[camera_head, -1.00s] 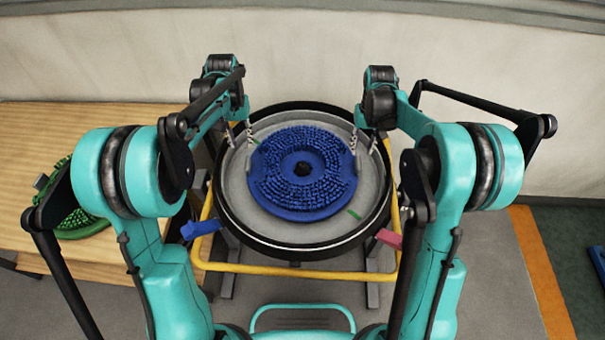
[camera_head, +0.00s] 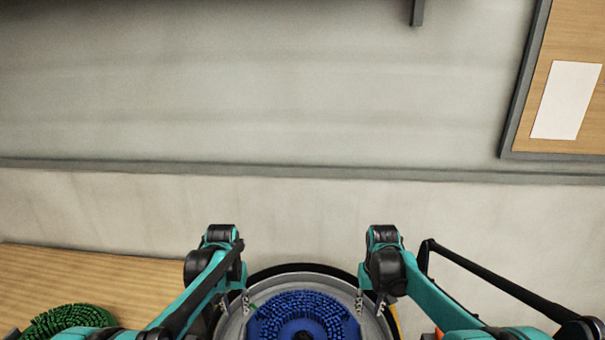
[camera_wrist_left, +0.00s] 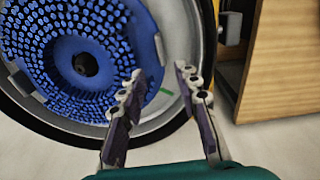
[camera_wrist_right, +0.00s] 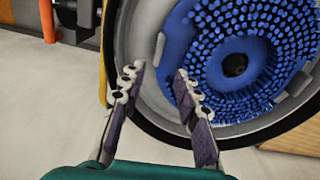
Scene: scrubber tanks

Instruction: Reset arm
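A round blue brush (camera_head: 303,318) sits in a grey round tank with a black rim (camera_head: 300,268) at the bottom of the head view. My left gripper (camera_head: 235,306) is at the tank's left side and my right gripper (camera_head: 370,304) at its right side. In the left wrist view, the left gripper (camera_wrist_left: 158,75) is open and empty over the tank's edge beside the blue brush (camera_wrist_left: 125,60). In the right wrist view, the right gripper (camera_wrist_right: 158,72) is open and empty, with the brush (camera_wrist_right: 225,40) beyond its right finger.
A wooden table (camera_head: 90,285) stands at the left with a green brush (camera_head: 65,320) on it. A plain wall (camera_head: 250,100) fills the back. A board with white paper (camera_head: 567,100) hangs at upper right. A yellow frame (camera_wrist_right: 104,50) shows beside the tank in the right wrist view.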

